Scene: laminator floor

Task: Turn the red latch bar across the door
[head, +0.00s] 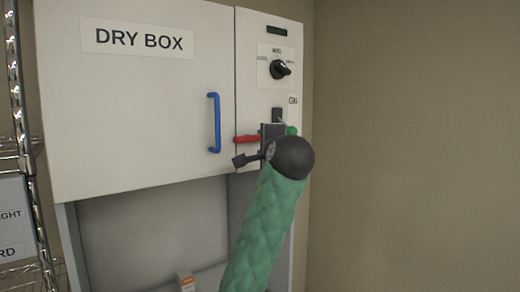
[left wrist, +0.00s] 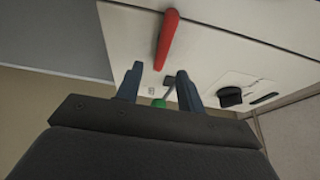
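The red latch bar (head: 247,139) lies about level on the cabinet's narrow right panel, its left end close to the seam beside the white door (head: 130,110). Its right part is hidden behind my left gripper (head: 272,131). In the left wrist view the red bar (left wrist: 167,38) starts near the gap between the fingertips and reaches away from them. There my left gripper (left wrist: 160,70) has its two fingers apart with nothing clearly held; I cannot tell if they touch the bar. My right gripper is in neither view.
A blue handle (head: 215,122) stands out from the door, left of the latch. A black knob (head: 279,69) sits above on the panel. A green button (left wrist: 158,103) shows between the fingers. A wire rack (head: 22,150) stands at the left; a bare wall is at the right.

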